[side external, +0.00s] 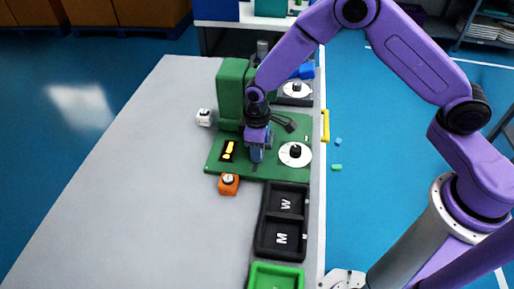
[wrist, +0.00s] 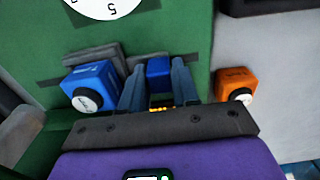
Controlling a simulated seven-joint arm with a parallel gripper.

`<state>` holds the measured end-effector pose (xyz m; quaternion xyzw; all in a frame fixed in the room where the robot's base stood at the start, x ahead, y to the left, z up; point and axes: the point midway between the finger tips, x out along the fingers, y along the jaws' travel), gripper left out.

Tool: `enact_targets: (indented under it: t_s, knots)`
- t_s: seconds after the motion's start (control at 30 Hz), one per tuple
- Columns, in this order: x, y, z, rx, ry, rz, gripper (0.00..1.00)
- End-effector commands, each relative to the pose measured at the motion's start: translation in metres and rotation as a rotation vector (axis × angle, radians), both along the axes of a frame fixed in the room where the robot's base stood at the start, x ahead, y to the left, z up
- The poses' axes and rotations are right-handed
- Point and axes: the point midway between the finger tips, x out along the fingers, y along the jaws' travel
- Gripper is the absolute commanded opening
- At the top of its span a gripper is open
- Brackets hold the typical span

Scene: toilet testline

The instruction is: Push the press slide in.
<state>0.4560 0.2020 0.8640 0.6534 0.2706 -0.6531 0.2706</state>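My gripper (side external: 257,153) points down over the green board (side external: 215,165), beside a tall green housing (side external: 231,90). In the wrist view its two grey-blue fingers (wrist: 158,70) stand apart. A small blue block (wrist: 158,73) shows between or just beyond the fingertips, in front of a grey piece; it may be the press slide. I cannot tell whether the fingers touch it. A blue cube with a round white face (wrist: 92,90) sits to the left of the fingers. In the side view my gripper hides most of this spot.
An orange cube (side external: 228,184) stands at the board's front edge, and a white cube (side external: 203,117) left of the housing. A white dial (side external: 295,153) is on the board's right. Black trays (side external: 262,230) and a green tray (side external: 252,276) lie nearer. The table's left is clear.

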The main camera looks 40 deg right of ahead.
Motion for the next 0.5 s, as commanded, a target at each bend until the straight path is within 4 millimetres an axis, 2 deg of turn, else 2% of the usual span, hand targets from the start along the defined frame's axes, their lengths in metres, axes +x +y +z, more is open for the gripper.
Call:
enact_targets:
  t_s: [0.17, 0.5]
  knots:
    - [0.001, -0.001, 0.000, 0.000, 0.000, -0.001, 0.00]
    - [0.024, -0.024, 0.000, -0.001, 0.001, -0.002, 0.00]
